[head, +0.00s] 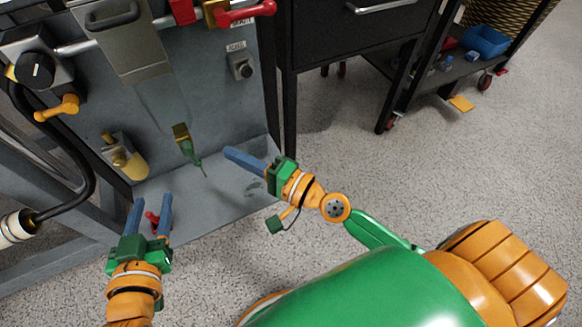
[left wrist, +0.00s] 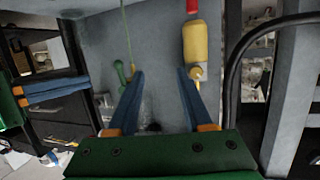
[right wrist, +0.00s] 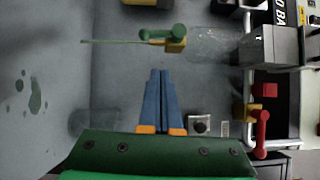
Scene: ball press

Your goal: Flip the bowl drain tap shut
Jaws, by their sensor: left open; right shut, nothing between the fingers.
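The bowl drain tap (head: 183,143) is a brass body with a green handle, below a clear tube on the grey panel. It also shows in the right wrist view (right wrist: 174,42), its green handle about in line with the tube. A thin green stream runs from its outlet. My right gripper (head: 228,152) is shut and empty, to the right of the tap and apart from it. Its closed fingers show in the right wrist view (right wrist: 160,75). My left gripper (head: 151,199) is open, low at front left, below the tap.
A yellow cylinder (head: 130,164) with a brass fitting is left of the tap. A red handle (head: 153,217) shows between my left fingers. Dark stains (head: 255,187) mark the ledge. A dark cabinet (head: 350,38) stands right.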

